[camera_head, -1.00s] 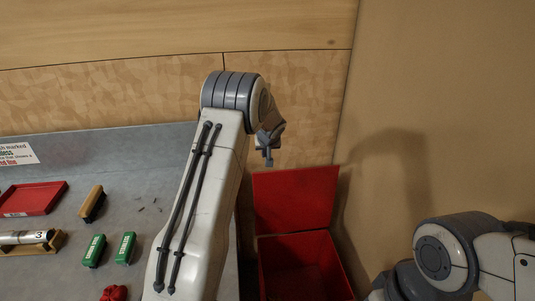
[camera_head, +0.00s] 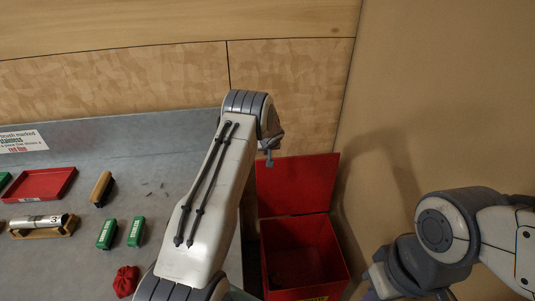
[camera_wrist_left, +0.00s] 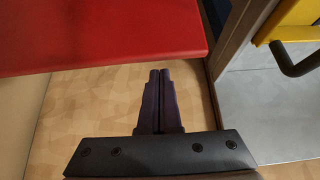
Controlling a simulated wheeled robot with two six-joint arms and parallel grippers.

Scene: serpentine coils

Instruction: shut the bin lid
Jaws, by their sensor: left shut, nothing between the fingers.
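The red bin (camera_head: 293,270) stands on the right of the workbench, with its box open at the top. Its red lid (camera_head: 300,186) stands raised at the back of the box. In the left wrist view the lid's red panel (camera_wrist_left: 100,35) fills the upper left. My left gripper (camera_head: 269,158) is near the upper left edge of the lid. In the left wrist view the gripper (camera_wrist_left: 160,75) is shut and empty, with its tips close to the lid's edge; I cannot tell if they touch. My right arm shows at the lower right, but its gripper does not show clearly.
The grey workbench (camera_head: 80,150) on the left holds a red tray (camera_head: 45,184), a brush (camera_head: 102,188), a metal cylinder (camera_head: 38,221) on a wooden stand, green boxes (camera_head: 136,231) and a red crumpled thing (camera_head: 126,281). A tan wall (camera_head: 440,90) closes off the right.

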